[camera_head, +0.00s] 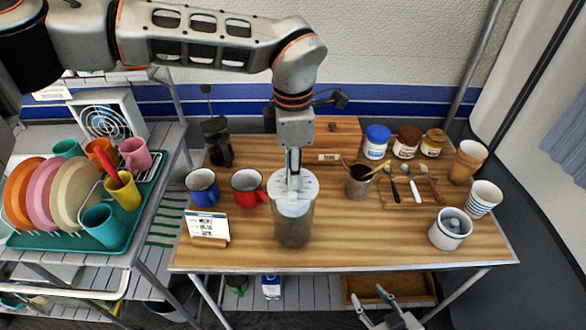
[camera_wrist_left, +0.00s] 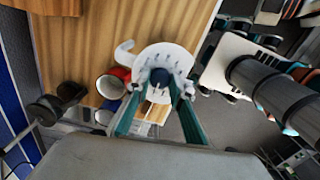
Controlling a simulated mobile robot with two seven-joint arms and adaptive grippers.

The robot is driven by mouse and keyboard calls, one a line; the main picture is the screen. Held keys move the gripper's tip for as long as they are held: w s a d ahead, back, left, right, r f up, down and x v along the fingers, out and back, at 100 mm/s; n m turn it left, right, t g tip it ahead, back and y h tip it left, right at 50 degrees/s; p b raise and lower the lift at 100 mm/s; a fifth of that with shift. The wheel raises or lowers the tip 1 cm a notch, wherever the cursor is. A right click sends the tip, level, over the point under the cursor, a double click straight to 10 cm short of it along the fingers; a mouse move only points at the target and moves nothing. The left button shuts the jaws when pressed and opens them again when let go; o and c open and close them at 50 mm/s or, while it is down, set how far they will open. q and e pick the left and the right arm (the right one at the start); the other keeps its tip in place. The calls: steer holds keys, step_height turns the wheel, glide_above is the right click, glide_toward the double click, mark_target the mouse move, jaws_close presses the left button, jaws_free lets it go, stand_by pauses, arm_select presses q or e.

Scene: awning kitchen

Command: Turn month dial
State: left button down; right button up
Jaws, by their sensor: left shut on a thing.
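A tall clear jar (camera_head: 293,228) stands upright near the front middle of the wooden table. Its round white top (camera_head: 306,188) appears to be the dial; any month marks are too small to read. In the left wrist view the white top (camera_wrist_left: 180,52) has a dark knob (camera_wrist_left: 160,76) at its middle. My left gripper (camera_head: 293,180) points straight down over it, and its teal fingers (camera_wrist_left: 162,88) are shut on the knob. The fingers partly hide the top in the head view. My right gripper (camera_head: 370,298) is open and empty, low beyond the table's front edge.
A blue mug (camera_head: 202,188), a red mug (camera_head: 248,187) and a small card (camera_head: 207,228) stand left of the jar. A utensil cup (camera_head: 358,186) and a white pot (camera_head: 449,230) stand to the right. The front right of the table is partly clear.

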stand_by(0.4)
arm_select(q)
steer(key=c, duration=1.8)
jaws_free()
steer(key=shift+o, duration=0.2)
